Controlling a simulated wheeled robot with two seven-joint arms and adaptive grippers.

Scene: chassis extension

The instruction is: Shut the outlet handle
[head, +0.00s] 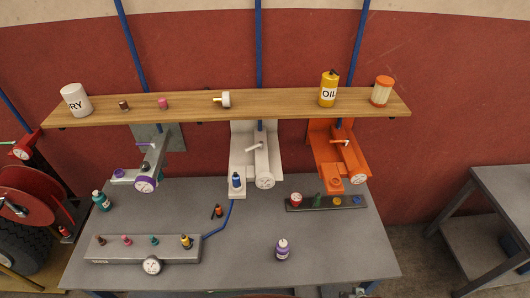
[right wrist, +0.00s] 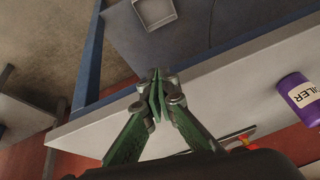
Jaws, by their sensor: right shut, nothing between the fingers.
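Several units with levers sit under the shelf; no label marks which lever is the outlet handle. The grey unit at the left has a purple lever (head: 145,143). All stand far from my right gripper (right wrist: 157,95), which is shut and empty near the table edge in the right wrist view. Only a small part of it shows at the bottom of the head view (head: 360,292). My left gripper is out of view.
A purple bottle (head: 282,250) stands near the front of the grey table (head: 330,240); it also shows in the right wrist view (right wrist: 300,98). A manifold with a gauge (head: 152,265) lies front left. A wooden shelf (head: 190,108) runs above the units. A side table (head: 500,185) stands right.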

